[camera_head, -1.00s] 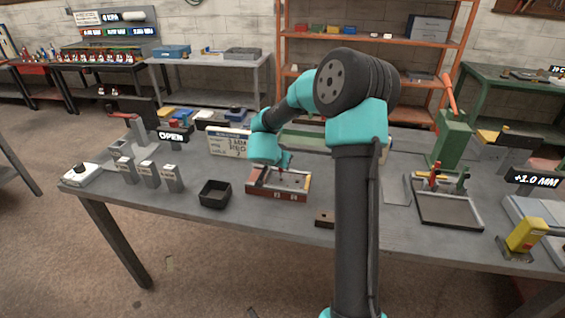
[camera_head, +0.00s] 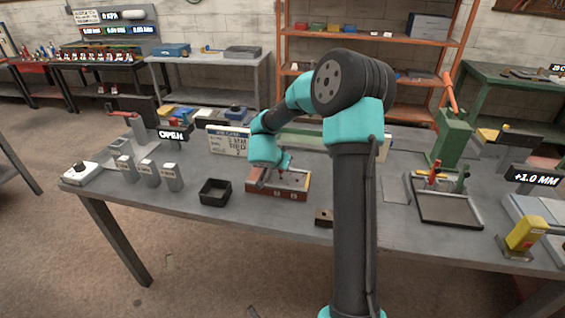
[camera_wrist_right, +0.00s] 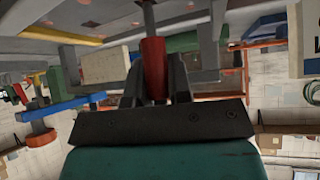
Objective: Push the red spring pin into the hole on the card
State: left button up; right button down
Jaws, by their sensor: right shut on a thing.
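My right gripper (camera_wrist_right: 155,62) is shut on a red cylindrical piece (camera_wrist_right: 154,72), with a grey rod (camera_wrist_right: 149,18) in line with its far end. I cannot tell whether this piece is the spring pin itself or a tool. In the head view my right wrist hangs over the left part of a red-sided fixture (camera_head: 276,193) with a plate (camera_head: 296,181) in it. The fingertips and any contact with the plate are hidden or too small there. A white card (camera_head: 226,142) with blurred print stands behind the fixture. My left gripper is not in view.
A black open bin (camera_head: 215,192) and grey blocks (camera_head: 148,173) stand left of the fixture. A small brown block (camera_head: 324,217) lies near the front edge. A tray (camera_head: 448,210) with red and green upright items and a green press (camera_head: 453,140) stand right.

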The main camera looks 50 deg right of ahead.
jog(key=shift+f, duration=1.3)
jog(key=c, duration=1)
grip_release()
jog(key=shift+o, duration=0.2)
jog(key=v, duration=1.7)
jog(key=shift+a, duration=0.2)
